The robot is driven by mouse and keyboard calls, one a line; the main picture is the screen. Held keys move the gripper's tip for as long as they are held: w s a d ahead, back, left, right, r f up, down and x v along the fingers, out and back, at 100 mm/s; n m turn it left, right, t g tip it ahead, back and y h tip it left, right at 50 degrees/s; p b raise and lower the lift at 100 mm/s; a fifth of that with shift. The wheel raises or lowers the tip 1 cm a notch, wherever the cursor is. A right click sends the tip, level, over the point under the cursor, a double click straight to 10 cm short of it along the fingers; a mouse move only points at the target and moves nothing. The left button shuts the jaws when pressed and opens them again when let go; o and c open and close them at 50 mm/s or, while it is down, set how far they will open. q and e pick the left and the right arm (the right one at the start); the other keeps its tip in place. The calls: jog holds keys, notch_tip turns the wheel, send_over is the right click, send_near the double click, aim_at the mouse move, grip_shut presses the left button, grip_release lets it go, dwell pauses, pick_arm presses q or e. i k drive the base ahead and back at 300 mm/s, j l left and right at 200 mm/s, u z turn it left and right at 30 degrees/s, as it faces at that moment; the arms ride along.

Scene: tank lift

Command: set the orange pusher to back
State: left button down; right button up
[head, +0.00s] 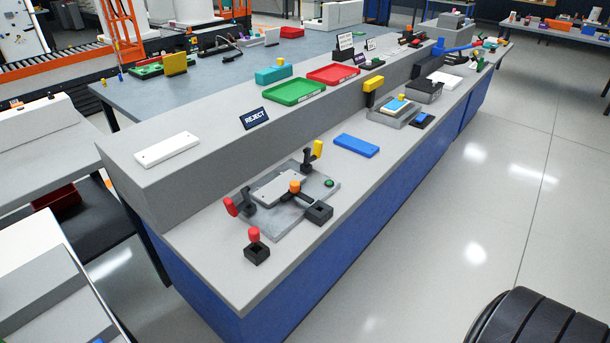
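The orange pusher (295,187) has an orange knob on a dark post. It stands at the front edge of a pale rectangular plate (283,188) on a grey fixture base (262,222). A dark bar runs from below the knob to a black block (319,212) at the right. A red-handled lever (231,206) is at the fixture's left and a yellow-handled lever (317,150) at its back. A green button (329,183) is at its right corner. Neither of my grippers is in view.
A red-knobbed black block (256,247) stands in front of the fixture. A blue slab (356,145) lies behind it on the bench. A raised ledge (210,166) runs along the left, with a white block (167,149) and a REJECT sign (254,118).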

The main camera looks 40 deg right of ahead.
aim_at(295, 189)
jog(key=z, duration=1.05)
